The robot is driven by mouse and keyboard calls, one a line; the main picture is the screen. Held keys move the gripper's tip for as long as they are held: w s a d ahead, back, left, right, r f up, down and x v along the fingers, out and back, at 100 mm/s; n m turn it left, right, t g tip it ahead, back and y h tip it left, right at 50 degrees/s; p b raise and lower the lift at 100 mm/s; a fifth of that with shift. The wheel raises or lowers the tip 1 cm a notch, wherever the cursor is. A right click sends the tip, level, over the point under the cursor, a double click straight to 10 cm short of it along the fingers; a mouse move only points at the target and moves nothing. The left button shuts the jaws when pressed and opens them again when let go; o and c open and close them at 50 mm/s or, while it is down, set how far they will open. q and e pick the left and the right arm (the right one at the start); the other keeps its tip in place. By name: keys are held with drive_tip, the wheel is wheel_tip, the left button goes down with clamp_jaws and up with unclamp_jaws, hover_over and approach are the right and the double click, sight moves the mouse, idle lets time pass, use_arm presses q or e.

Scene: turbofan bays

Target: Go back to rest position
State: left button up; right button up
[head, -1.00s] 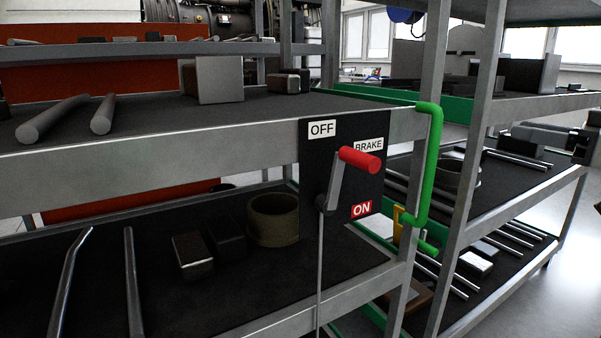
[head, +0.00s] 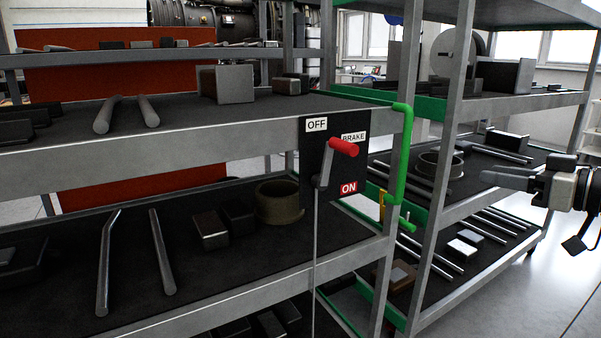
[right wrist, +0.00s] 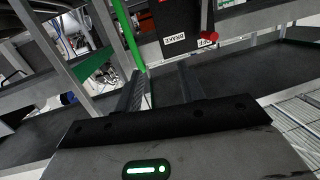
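My right gripper (head: 487,180) is at the right side of the head view, its fingers pointing left, in front of the right-hand shelf rack and well apart from the brake lever. In the right wrist view its two fingers (right wrist: 160,92) stand apart with nothing between them. The brake lever's red handle (head: 344,147) sticks out from a black panel (head: 325,190) with OFF, BRAKE and ON labels. The handle is at the BRAKE label, above ON. The red handle also shows in the right wrist view (right wrist: 207,40). My left gripper is not in view.
The near shelf rack (head: 200,140) fills the left and middle, holding rods, blocks and a ring (head: 279,202). A bent green pipe (head: 402,150) runs down beside the panel. The right-hand rack (head: 462,210) stands close to my right gripper. Floor (head: 540,290) is clear at lower right.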

drive_tip(key=s+a+f+m+g+h+p, duration=0.15)
drive_tip(key=a+f, duration=0.25)
drive_tip(key=f, duration=0.4)
drive_tip(key=s+a+f+h+p, duration=0.1)
drive_tip(key=s+a+f, duration=0.15)
drive_tip(key=f, duration=0.55)
drive_tip(key=s+a+f+m+g+h+p, duration=0.1)
drive_tip(key=s+a+f+p, duration=0.1)
drive_tip(key=a+f, duration=0.35)
use_arm(q)
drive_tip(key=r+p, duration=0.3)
drive_tip(key=p, duration=0.1)
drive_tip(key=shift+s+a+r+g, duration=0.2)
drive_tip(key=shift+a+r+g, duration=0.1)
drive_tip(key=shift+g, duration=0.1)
use_arm(e)
drive_tip(key=s+a+f+m+h, duration=0.1)
drive_tip(key=s+a+f, duration=0.3)
drive_tip(key=s, duration=0.5)
drive_tip(key=s+a+f+m+h, duration=0.1)
drive_tip(key=s+a+f, duration=0.3)
drive_tip(key=s, duration=0.6)
drive_tip(key=shift+s+a+f+h, duration=0.25)
drive_tip(key=shift+a+f+h, duration=0.05)
drive_tip(key=shift+a+h, duration=0.25)
